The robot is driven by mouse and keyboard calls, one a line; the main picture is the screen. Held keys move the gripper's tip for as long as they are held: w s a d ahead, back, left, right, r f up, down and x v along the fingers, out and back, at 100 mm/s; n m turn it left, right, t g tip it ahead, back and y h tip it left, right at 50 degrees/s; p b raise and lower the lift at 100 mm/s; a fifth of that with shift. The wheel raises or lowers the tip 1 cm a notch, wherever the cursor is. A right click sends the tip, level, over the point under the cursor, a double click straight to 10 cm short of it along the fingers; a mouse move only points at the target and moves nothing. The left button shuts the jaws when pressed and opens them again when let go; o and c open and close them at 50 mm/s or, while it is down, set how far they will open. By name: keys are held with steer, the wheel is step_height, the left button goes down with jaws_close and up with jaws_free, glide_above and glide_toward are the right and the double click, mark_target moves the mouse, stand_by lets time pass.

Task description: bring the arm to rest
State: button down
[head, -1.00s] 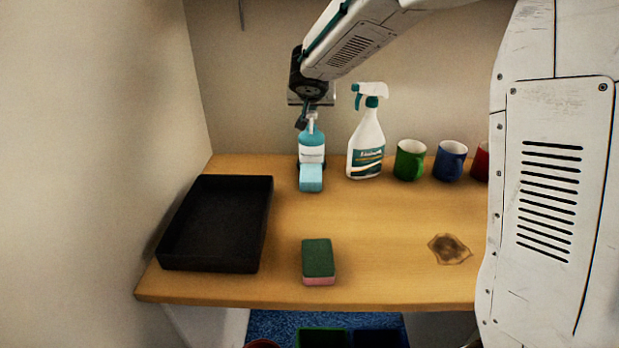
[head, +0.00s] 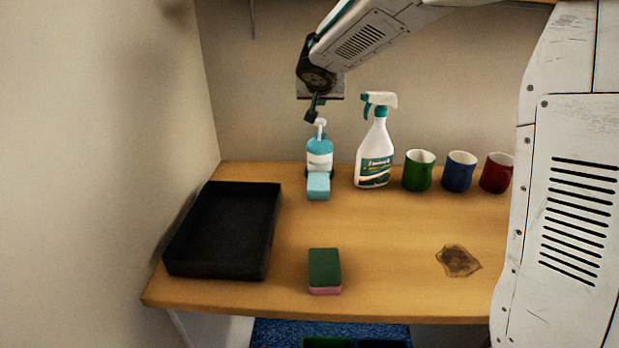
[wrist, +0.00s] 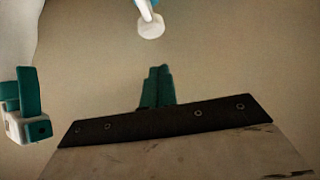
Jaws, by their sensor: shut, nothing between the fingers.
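My gripper (head: 312,114) is above the work table (head: 400,225), just over the top of a teal pump bottle (head: 320,155). In the wrist view its teal fingers (wrist: 157,88) are together with nothing between them. The white pump top (wrist: 150,25) shows beyond them, apart from the fingers. My arm reaches in from the upper right and is bent down at the wrist.
A white spray bottle (head: 376,150) stands right of the pump bottle. Green (head: 418,172), blue (head: 459,172) and red (head: 496,174) mugs follow. A light-blue sponge (head: 318,186), a green-topped sponge (head: 325,268), a black tray (head: 185,262) and a brown stain (head: 458,260) are on the table.

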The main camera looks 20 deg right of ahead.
steer(key=shift+s+d+n, duration=0.1)
steer(key=shift+d+n, duration=0.05)
steer(key=shift+n, duration=0.15)
steer(key=s+d+f+n+g+h, duration=0.1)
steer(key=s+d+f+g, duration=0.15)
steer(key=s, duration=0.65)
steer(key=s+d+f+n+g, duration=0.1)
steer(key=s+d+f+g, duration=0.15)
steer(key=s, duration=0.55)
steer(key=s+a+r+n+g+y, duration=0.1)
steer(key=s+a+g+y, duration=0.1)
steer(key=s, duration=2.8)
steer(key=shift+s+r+g+y, duration=0.15)
steer(key=shift+s+g+y, duration=0.25)
steer(key=shift+g+y, duration=0.55)
